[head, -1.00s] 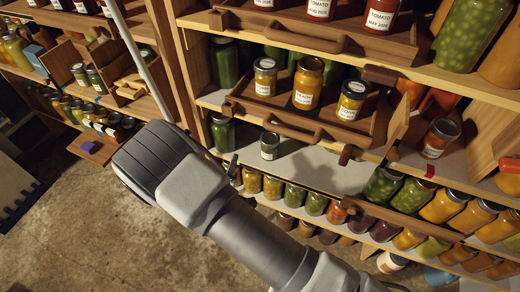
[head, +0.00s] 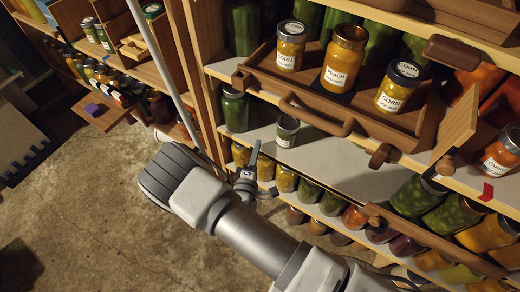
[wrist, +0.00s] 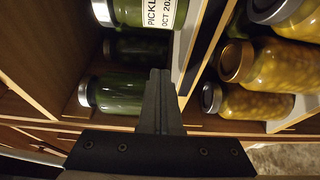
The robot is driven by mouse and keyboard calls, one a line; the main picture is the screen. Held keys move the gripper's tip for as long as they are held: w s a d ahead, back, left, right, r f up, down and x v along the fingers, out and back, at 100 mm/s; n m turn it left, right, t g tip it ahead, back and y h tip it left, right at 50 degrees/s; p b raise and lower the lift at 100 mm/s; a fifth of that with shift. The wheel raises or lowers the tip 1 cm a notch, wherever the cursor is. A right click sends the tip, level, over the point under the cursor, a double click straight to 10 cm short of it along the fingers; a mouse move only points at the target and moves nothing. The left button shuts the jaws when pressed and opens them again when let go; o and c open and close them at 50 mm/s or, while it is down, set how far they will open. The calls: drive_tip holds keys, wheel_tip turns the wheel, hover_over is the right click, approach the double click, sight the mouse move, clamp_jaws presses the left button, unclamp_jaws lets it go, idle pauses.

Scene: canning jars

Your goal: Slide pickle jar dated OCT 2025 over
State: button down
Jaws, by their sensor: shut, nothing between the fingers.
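The pickle jar (head: 287,131) is a small green jar with a white label and a pale lid, upright near the front of the white middle shelf. In the wrist view the pickle jar (wrist: 145,13) is cut off by the top edge; its label reads PICKLE and OCT 202-, the last digit cut off. My gripper (head: 255,145) is in front of the shelf edge, left of the jar and apart from it. In the wrist view my gripper (wrist: 160,76) has its fingers together and empty, with the jar beyond the tips.
A larger green jar (head: 235,109) stands left on the same shelf; two unlabelled green jars show left of my fingers in the wrist view. A wooden tray (head: 270,72) with corn and peach jars is above. Several yellow and green jars (head: 285,178) line the shelf below.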

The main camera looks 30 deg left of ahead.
sight(309, 159)
drive_tip(key=b+x, duration=0.1)
drive_tip(key=x, duration=0.6)
drive_tip(key=shift+w, duration=0.25)
drive_tip(key=d, duration=0.2)
drive_tip(key=shift+s+d, duration=0.3)
drive_tip(key=shift+d, duration=0.05)
drive_tip(key=shift+s+d, duration=0.1)
drive_tip(key=shift+d, duration=0.55)
drive_tip(key=d, duration=0.9)
drive_tip(key=s+d, duration=0.1)
drive_tip(key=d, duration=0.3)
drive_tip(key=shift+d, duration=0.2)
drive_tip(key=shift+a, duration=0.15)
